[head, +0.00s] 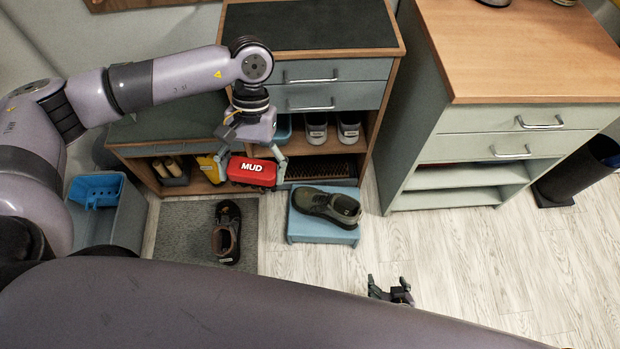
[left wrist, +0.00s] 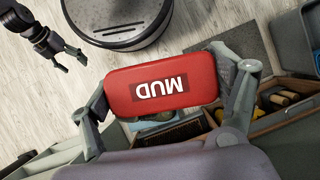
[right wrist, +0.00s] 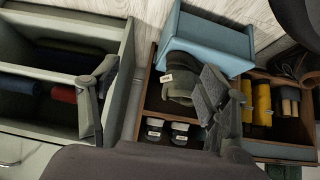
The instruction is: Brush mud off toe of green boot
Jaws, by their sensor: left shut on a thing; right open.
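My left gripper (head: 250,160) is shut on a red brush (head: 252,171) marked MUD, held in the air left of the blue step stool (head: 322,235). The brush fills the middle of the left wrist view (left wrist: 160,85), between the two fingers. A dark green boot (head: 318,203) rests on the stool, its toe pointing right, with a brownish patch and a small pale label near that end. The boot also shows in the right wrist view (right wrist: 182,92), partly behind a finger. My right gripper (head: 392,291) is open and empty, low to the right of the stool.
A brown boot (head: 226,240) stands on a grey mat (head: 185,222). A cabinet (head: 398,60) with shoes on its shelves stands behind the stool. Another cabinet (head: 480,120) is at the right. A grey bin (head: 122,220) stands left. The floor right of the stool is clear.

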